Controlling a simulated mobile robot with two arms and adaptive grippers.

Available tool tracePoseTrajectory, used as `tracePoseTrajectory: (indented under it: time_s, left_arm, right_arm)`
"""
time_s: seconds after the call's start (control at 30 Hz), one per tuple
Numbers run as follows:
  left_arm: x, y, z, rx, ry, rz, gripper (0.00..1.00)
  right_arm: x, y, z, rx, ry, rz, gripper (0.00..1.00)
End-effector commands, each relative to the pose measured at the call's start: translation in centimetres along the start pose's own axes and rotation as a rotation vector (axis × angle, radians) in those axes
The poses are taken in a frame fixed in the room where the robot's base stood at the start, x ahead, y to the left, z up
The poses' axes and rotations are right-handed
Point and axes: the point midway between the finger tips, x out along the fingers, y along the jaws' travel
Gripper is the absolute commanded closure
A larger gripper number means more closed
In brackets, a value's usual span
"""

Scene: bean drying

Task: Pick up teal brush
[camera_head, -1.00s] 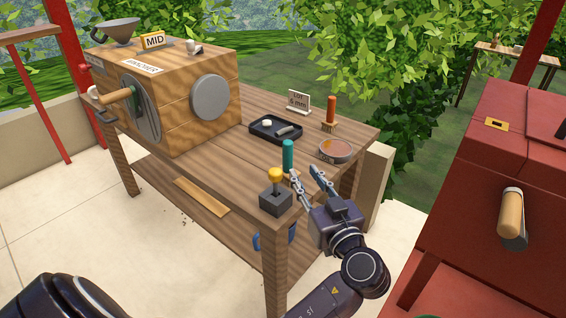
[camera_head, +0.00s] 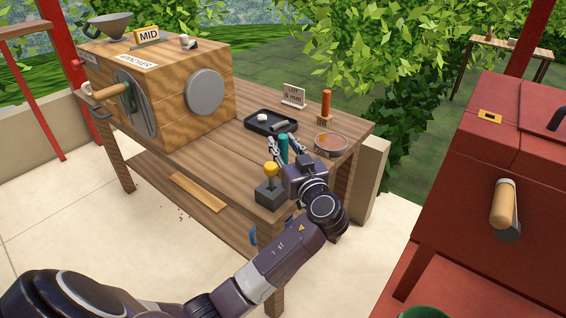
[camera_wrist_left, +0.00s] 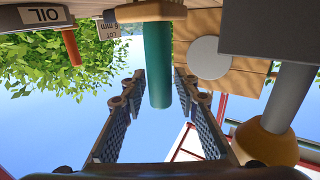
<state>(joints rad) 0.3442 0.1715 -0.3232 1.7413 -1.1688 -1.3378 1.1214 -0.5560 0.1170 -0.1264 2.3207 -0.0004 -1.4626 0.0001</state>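The teal brush (camera_head: 284,151) stands upright near the front edge of the wooden table (camera_head: 220,160), with its teal handle up. In the left wrist view, which looks upside down, its handle (camera_wrist_left: 158,65) reaches down from a light wooden head at the top. My left gripper (camera_head: 285,147) is open, with one finger on each side of the handle. In the left wrist view the open fingers (camera_wrist_left: 158,76) flank the handle with visible gaps on both sides. The brush's lower part is hidden in the head view. My right gripper is not in view.
A yellow-knobbed lever on a dark block (camera_head: 269,194) stands close beside the gripper. A round oil tin (camera_head: 330,152), an orange-handled brush (camera_head: 326,102), a dark tray (camera_head: 252,124) and a lot card (camera_head: 293,95) are behind. A large wooden drum machine (camera_head: 170,100) fills the table's left.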

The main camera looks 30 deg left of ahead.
Motion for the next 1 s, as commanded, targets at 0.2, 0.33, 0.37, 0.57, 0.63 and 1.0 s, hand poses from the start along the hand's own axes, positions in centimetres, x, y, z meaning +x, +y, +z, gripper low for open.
tracePoseTrajectory:
  time_s: [0.2, 0.33, 0.37, 0.57, 0.63, 1.0]
  left_arm:
    - [0.0, 0.0, 0.0, 0.000, 0.000, 0.000, 0.77]
    - [0.0, 0.0, 0.0, 0.000, 0.000, 0.000, 0.91]
    - [0.0, 0.0, 0.0, 0.000, 0.000, 0.000, 0.95]
    - [-0.1, 0.0, 0.0, 0.000, 0.000, 0.000, 1.00]
    - [-0.1, 0.0, 0.0, -0.001, 0.001, 0.000, 1.00]
    - [0.0, 0.0, -1.1, -0.004, 0.002, 0.000, 1.00]
  right_arm:
    - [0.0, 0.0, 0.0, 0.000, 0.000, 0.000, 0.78]
    - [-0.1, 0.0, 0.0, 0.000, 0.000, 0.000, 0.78]
    - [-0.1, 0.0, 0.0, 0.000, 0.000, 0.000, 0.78]
    - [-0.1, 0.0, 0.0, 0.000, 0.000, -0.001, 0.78]
    - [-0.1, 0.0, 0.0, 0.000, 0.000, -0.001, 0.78]
    - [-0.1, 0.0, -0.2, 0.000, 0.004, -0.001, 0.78]
